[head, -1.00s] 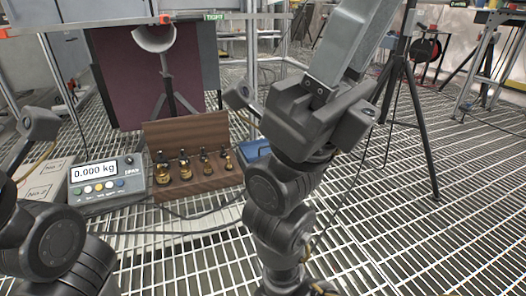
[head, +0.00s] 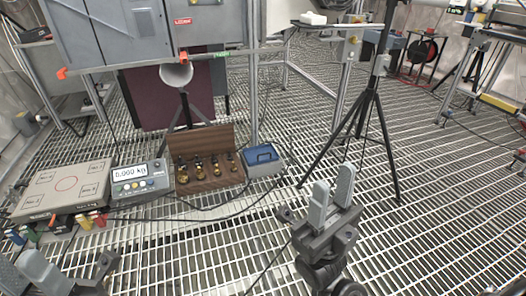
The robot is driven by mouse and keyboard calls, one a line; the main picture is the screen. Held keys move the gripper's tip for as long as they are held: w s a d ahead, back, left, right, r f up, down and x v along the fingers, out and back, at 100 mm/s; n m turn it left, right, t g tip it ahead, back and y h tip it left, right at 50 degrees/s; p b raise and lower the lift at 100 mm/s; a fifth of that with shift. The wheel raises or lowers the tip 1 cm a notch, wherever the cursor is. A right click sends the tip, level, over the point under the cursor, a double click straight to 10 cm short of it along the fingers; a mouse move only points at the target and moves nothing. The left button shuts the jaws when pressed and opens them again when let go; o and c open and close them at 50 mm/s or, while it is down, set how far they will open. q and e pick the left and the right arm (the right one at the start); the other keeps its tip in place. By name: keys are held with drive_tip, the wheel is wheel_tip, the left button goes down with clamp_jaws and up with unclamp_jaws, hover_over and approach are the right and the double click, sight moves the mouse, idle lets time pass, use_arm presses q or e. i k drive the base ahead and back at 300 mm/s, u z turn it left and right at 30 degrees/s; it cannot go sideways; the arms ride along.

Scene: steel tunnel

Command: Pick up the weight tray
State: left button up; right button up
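The weight tray (head: 212,184) is a brown wooden box with a raised back panel and several brass weights (head: 187,175) in it. It stands on the floor grating left of centre in the head view. My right gripper (head: 334,177) is at the lower centre-right, fingers pointing up and apart, with nothing between them. It is clear of the tray, to its right. My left gripper (head: 25,264) is at the bottom left corner, partly cut off by the frame. Its light fingers look apart and I see nothing between them. It is also away from the tray.
A scale display reading 0.000 kg (head: 140,183) stands left of the tray, beside a flat scale platform (head: 65,187). A blue case (head: 263,160) is close on the right. Black cables cross the grating in front. A black tripod (head: 365,130) stands further right.

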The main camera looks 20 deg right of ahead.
sight(261, 151)
drive_tip(key=k, duration=0.7)
drive_tip(key=z, duration=0.55)
drive_tip(key=i, duration=0.65)
drive_tip(key=z, duration=1.4)
drive_tip(key=i, duration=1.65)
drive_tip(key=u, duration=0.65)
drive_tip(key=i, duration=0.75)
drive_tip(key=u, duration=0.65)
